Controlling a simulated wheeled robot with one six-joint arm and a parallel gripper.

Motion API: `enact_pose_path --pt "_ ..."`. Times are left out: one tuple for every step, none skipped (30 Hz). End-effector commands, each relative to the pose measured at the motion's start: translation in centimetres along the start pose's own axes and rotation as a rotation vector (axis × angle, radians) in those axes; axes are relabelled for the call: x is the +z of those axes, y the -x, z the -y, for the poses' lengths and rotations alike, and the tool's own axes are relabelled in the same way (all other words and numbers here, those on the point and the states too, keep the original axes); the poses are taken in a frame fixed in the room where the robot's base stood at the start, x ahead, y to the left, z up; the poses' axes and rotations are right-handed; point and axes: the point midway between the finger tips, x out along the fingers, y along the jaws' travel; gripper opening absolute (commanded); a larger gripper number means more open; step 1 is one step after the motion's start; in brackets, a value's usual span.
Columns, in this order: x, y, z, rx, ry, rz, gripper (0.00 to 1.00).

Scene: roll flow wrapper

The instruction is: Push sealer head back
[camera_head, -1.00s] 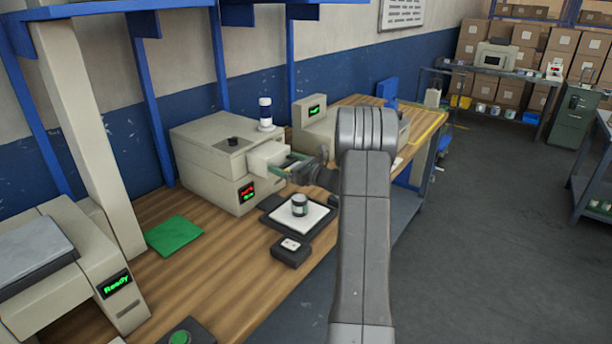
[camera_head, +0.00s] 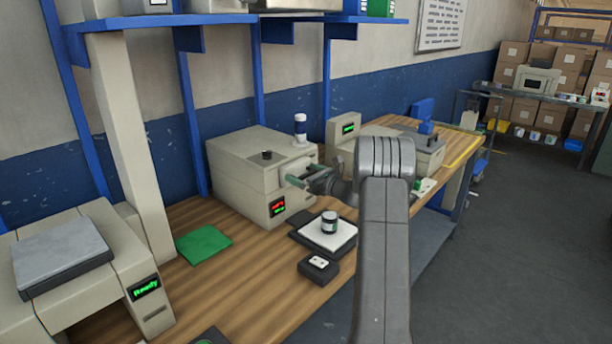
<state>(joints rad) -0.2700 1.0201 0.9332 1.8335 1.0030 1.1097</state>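The sealer (camera_head: 236,184) is a beige box machine on the wooden bench, with a black knob on top and a red and green display on its front. Its pale sealer head (camera_head: 297,167) is at the right side of the box, close in against it. My gripper (camera_head: 296,180) is at the head's front face, seemingly touching it. The fingers are small and partly overlap the head, so their opening and exact contact are unclear. My arm hides the area to the right.
A dark-lidded jar (camera_head: 330,222) stands on a white-topped black scale (camera_head: 345,238) below my gripper. A small black box (camera_head: 318,267) and a green mat (camera_head: 203,244) lie nearby. Another beige machine (camera_head: 345,129) is behind my arm.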

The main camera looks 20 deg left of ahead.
Motion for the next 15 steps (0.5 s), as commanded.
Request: enact_pose_path --pt "-0.1 0.0 0.0 0.0 0.0 -0.001 1.0" --pt "-0.1 0.0 0.0 0.0 -0.001 -0.001 1.0" --pt "-0.1 0.1 0.0 0.0 -0.001 -0.001 1.0" --pt "-0.1 0.1 0.0 0.0 -0.001 -0.001 1.0" --pt "-0.1 0.3 0.0 0.0 -0.001 -0.002 1.0" --pt "-0.2 0.5 0.0 0.0 0.0 -0.001 1.0" --pt "-0.2 0.8 0.0 0.0 0.0 -0.001 1.0" --pt "-0.2 1.2 0.1 0.0 -0.001 -0.002 1.0" --pt "-0.3 1.9 0.1 -0.001 -0.001 -0.002 1.0" --pt "-0.3 2.4 0.1 -0.002 0.0 -0.002 1.0" --pt "-0.3 3.0 0.1 -0.002 0.0 -0.002 1.0" --pt "-0.3 3.9 0.1 -0.002 0.0 -0.002 1.0" --pt "-0.3 4.6 0.1 -0.003 0.0 -0.002 1.0" --pt "-0.3 5.3 0.1 -0.003 0.0 -0.002 1.0" --pt "-0.4 6.3 0.1 -0.002 -0.001 -0.001 1.0"
